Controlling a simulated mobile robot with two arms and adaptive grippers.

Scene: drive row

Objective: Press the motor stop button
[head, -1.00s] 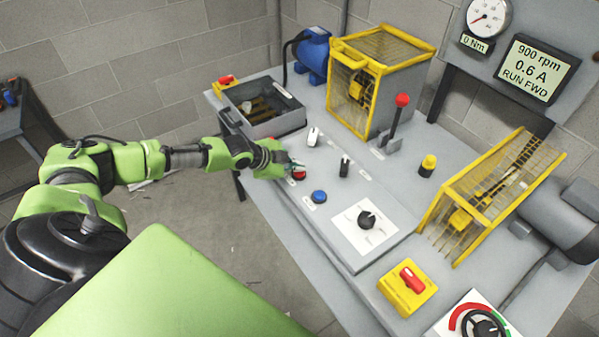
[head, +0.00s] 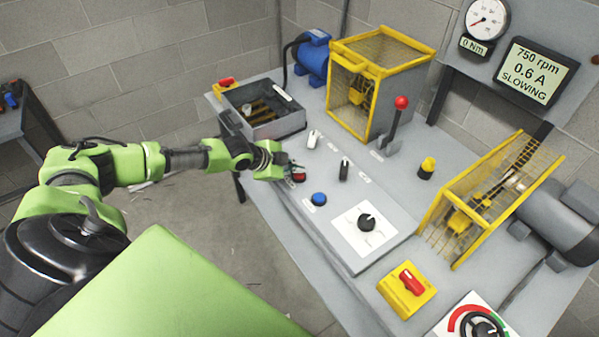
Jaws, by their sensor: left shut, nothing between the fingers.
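The red stop button (head: 299,178) is on the sloped grey control panel (head: 340,254), left of and behind the blue button (head: 319,199). My left gripper (head: 290,171) is shut and empty, with its fingertips right at the red button. The fingers partly cover the button, so I cannot tell whether they touch it or how deep it sits. The display (head: 538,70) on the upright board reads 750 rpm, 0.6 A, SLOWING. My right gripper is not in view.
A black knob (head: 367,222), black and white switches and a red-knobbed lever (head: 398,122) stand nearby. Yellow mesh guards (head: 497,195) rise at right and back. An open grey box (head: 262,111) is behind my gripper. A yellow box with a red rotary switch (head: 410,281) is at front.

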